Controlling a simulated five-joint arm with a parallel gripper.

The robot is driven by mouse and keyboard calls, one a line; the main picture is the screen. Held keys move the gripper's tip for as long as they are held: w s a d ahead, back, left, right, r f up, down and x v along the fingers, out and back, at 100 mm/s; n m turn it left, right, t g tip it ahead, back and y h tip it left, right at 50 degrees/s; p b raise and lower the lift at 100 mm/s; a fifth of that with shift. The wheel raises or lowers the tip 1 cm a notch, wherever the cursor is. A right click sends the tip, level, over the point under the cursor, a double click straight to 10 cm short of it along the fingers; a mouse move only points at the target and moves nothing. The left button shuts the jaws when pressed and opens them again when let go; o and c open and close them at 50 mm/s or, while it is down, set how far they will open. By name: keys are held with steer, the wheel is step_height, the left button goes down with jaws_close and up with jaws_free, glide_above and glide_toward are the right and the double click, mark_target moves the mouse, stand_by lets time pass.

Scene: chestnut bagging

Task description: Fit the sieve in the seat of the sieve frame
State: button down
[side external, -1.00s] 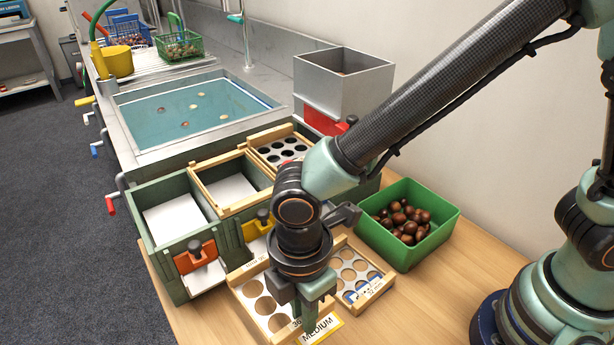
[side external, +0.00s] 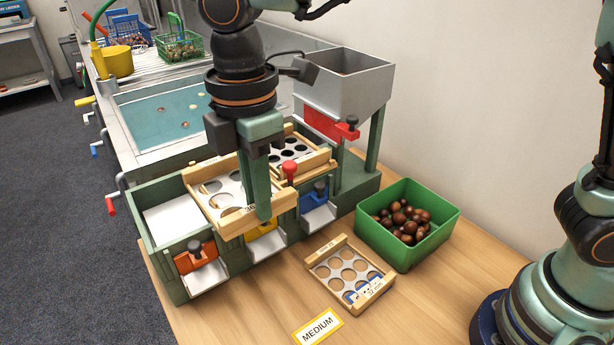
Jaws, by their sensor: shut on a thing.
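My gripper (side external: 262,210) is shut on the near wooden rail of a sieve (side external: 222,186), a pale plate with large round holes between wooden rails. It is over the middle opening of the green sieve frame (side external: 226,240). The sieve hides the seat under it, and I cannot tell whether it rests in the seat or hangs just above. My fingers and wrist cover part of its right side. A smaller-holed sieve (side external: 290,150) sits in the frame to the right, by a red knob (side external: 289,170). Another sieve (side external: 345,268) lies on the table.
A green bin of chestnuts (side external: 446,222) stands right of the frame. A grey hopper (side external: 328,95) rises behind it. A MEDIUM label (side external: 318,326) lies on the table with bare wood around it. A sink (side external: 150,105) is behind the frame.

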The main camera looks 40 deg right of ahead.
steer(key=w+d, duration=0.1)
steer(key=w, duration=0.3)
steer(key=w+d+r, duration=0.1)
steer(key=w, duration=0.3)
steer(key=w+d, duration=0.2)
steer(key=w, duration=0.2)
steer(key=shift+r, duration=0.35)
steer(key=shift+f, duration=3.15)
steer(key=shift+d+f, duration=0.1)
steer(key=shift+f, duration=0.5)
steer(key=c, duration=0.5)
jaws_free()
steer(key=shift+r, duration=3)
